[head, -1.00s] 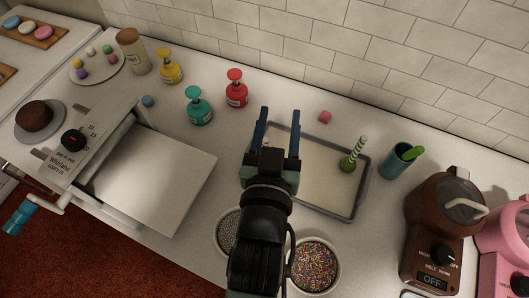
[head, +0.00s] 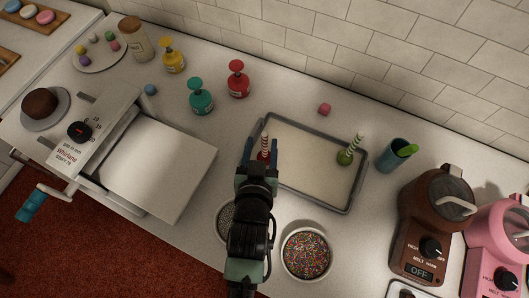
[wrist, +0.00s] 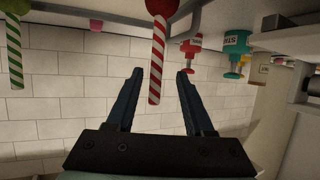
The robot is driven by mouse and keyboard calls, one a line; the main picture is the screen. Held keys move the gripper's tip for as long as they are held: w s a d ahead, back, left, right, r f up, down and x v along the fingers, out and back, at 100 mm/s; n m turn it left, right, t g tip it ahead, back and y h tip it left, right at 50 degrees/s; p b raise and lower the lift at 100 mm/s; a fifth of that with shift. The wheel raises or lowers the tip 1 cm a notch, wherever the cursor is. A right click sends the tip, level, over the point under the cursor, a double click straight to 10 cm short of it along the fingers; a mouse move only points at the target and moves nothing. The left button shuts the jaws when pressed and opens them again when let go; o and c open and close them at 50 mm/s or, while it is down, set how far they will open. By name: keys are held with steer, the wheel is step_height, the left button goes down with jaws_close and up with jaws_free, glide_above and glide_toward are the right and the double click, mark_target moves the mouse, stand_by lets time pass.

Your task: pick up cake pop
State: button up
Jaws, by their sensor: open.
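A red cake pop (head: 265,152) with a red-and-white striped stick stands at the tray's left end in the head view, partly hidden by my gripper (head: 261,149). In the wrist view, which looks upside down, its striped stick (wrist: 158,60) hangs down between the fingertips of my open gripper (wrist: 160,76). Gaps show on both sides of the stick; I cannot tell the depth between them. A green cake pop (head: 347,155) with a green striped stick stands on the tray's right part; its stick shows at the left of the wrist view (wrist: 14,55).
The grey-rimmed tray (head: 300,192) is otherwise bare. Bowls of sprinkles (head: 306,253) and silver beads (head: 226,222) stand in front.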

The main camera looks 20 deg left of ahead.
steer(key=shift+d+p+x, duration=0.15)
steer(key=shift+p+x, duration=0.2)
steer(key=shift+x, duration=1)
steer(key=shift+d+p+x, duration=0.1)
steer(key=shift+p+x, duration=0.2)
steer(key=shift+x, duration=1.05)
steer(key=shift+f, duration=0.1)
jaws_close()
